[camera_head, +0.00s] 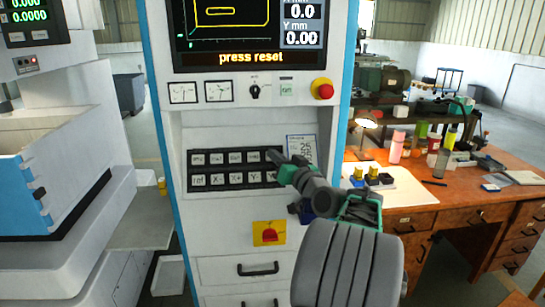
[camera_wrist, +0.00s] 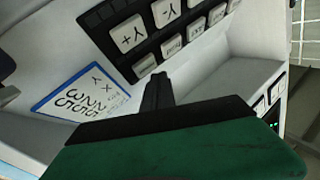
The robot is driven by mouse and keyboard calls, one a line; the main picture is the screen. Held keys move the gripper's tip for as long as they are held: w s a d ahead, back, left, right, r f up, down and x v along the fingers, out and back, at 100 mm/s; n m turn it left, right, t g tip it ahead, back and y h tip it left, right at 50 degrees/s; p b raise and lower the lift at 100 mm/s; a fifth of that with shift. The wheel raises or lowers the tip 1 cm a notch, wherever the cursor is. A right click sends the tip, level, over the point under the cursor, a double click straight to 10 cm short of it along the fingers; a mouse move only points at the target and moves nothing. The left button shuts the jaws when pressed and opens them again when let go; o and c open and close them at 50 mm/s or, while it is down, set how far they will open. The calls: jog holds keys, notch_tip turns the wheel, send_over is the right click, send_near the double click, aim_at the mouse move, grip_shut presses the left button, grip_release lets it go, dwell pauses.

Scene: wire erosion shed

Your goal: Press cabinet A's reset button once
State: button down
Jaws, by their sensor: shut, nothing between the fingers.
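The cabinet (camera_head: 235,132) in the middle of the head view is white with blue edges. I cannot read a cabinet letter on it. Its screen (camera_head: 248,30) shows "press reset". A black key panel (camera_head: 232,183) below holds two rows of pale keys; which one is reset is not legible. Y+ (camera_wrist: 127,34) and Y- (camera_wrist: 166,11) keys show in the wrist view. My gripper (camera_head: 274,157) is shut and empty, its tips at the panel's right end, hiding keys there. The tips also show in the wrist view (camera_wrist: 157,84), just below the panel's edge. I cannot tell whether they touch.
A red mushroom button (camera_head: 322,88) is above right, and a red switch on a yellow plate (camera_head: 269,233) is below. A card with numbers (camera_wrist: 82,92) is beside the panel. A wooden desk (camera_head: 430,205) with bottles and a lamp stands right; another machine (camera_head: 50,130) stands left.

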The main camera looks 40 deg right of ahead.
jog(key=shift+f, duration=0.1)
jog(key=shift+w+d+f+b, duration=0.1)
jog(key=shift+w+f+b, duration=0.05)
jog(key=shift+b, duration=0.2)
jog(key=shift+w+d, duration=0.15)
jog(key=shift+w, duration=0.05)
jog(key=shift+w+d+f+b, duration=0.15)
jog(key=shift+w+f+b, duration=0.1)
jog(key=shift+b, duration=0.2)
jog(key=shift+s+r, duration=0.1)
dwell(0.5)
jog(key=shift+s+a+r, duration=0.35)
jog(key=shift+s+r, duration=0.05)
jog(key=shift+s, duration=0.05)
jog(key=shift+s+a+r+b, duration=0.25)
jog(key=shift+s+a+r, duration=0.35)
jog(key=shift+s+r, duration=0.2)
jog(key=shift+s+a+r+b, duration=0.25)
jog(key=shift+s+a+r, duration=0.4)
jog(key=shift+s, duration=0.25)
